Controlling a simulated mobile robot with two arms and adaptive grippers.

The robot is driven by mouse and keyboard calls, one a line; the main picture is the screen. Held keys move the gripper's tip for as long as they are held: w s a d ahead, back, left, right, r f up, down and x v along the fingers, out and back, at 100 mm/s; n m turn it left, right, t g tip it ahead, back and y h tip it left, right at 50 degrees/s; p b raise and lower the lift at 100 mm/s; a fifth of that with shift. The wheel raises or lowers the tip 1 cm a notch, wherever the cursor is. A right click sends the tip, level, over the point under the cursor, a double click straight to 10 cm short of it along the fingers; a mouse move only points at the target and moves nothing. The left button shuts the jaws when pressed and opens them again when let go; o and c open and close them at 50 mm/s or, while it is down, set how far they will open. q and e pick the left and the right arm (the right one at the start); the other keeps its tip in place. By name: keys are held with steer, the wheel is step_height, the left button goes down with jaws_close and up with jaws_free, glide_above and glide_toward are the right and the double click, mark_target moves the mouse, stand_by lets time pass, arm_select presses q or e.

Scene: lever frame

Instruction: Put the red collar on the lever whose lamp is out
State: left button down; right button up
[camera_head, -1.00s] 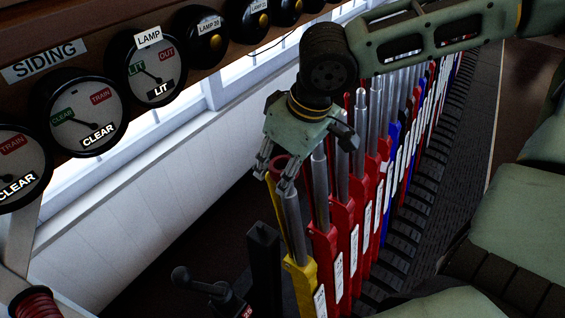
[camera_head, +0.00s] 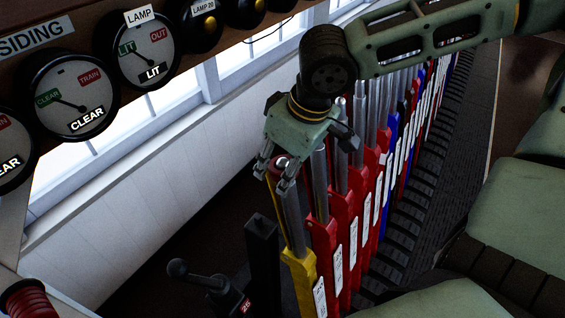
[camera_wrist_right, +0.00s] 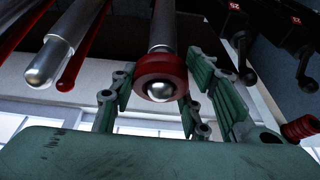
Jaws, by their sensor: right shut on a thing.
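The red collar (camera_wrist_right: 141,69) is a ring between the fingers of my right gripper (camera_head: 274,177). In the right wrist view the rounded metal tip (camera_wrist_right: 160,90) of a lever pokes through the collar's hole, so the collar is around the top of that lever. In the head view this is the nearest lever, with a yellow lower part (camera_head: 302,275). My left gripper is out of view.
Red levers (camera_head: 322,240) stand close beside the yellow one, then blue and more red levers. A black crank handle (camera_head: 205,280) and post are in front. More red rings (camera_head: 30,300) are stacked at lower left. Round dials (camera_head: 68,95) hang above the window.

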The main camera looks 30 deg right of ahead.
steer(key=shift+f, duration=0.3)
steer(key=o, duration=1.1)
steer(key=shift+s, duration=0.1)
steer(key=shift+o, duration=0.2)
steer(key=shift+o, duration=0.9)
steer(key=shift+r, duration=0.1)
